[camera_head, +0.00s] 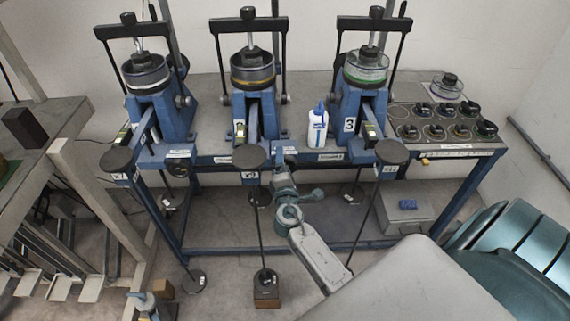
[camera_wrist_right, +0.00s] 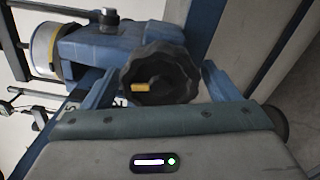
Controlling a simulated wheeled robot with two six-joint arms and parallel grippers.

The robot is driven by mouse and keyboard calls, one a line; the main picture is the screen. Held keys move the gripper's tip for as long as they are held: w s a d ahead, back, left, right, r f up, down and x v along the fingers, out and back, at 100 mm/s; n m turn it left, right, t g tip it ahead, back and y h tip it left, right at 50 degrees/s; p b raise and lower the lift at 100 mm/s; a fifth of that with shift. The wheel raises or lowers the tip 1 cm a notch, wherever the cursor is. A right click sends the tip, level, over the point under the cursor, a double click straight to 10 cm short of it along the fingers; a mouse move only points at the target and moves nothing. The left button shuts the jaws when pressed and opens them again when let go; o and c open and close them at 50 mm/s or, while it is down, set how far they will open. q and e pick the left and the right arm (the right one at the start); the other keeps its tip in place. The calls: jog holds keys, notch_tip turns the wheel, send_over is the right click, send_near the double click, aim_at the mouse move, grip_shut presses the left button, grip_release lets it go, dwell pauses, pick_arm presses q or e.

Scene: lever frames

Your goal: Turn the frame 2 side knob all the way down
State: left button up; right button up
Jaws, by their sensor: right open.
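Frame 2 (camera_head: 253,101) is the middle of three blue lever frames on the bench. It has a gold-banded cup at its top and a round dark pad on its lever. Its side knob (camera_wrist_right: 165,65) is black and lobed with a yellow mark, and it shows in the right wrist view between the two blue fingers. My right gripper (camera_head: 281,172) is open at the front of the bench, with its fingers on either side of the knob (camera_wrist_right: 160,82). I cannot tell whether they touch it. The arm hides the knob in the head view. My left gripper is not in view.
Frame 1 (camera_head: 149,75) stands to the left and frame 3 (camera_head: 364,70) to the right. A white bottle (camera_head: 318,128) stands between frames 2 and 3. Several dark weights (camera_head: 464,128) lie on the right tray. A hanging rod with a block (camera_head: 266,287) is left of my arm.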

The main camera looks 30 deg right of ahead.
jog(key=b+v, duration=0.1)
jog(key=v, duration=0.5)
jog(key=shift+d, duration=0.1)
dwell(0.3)
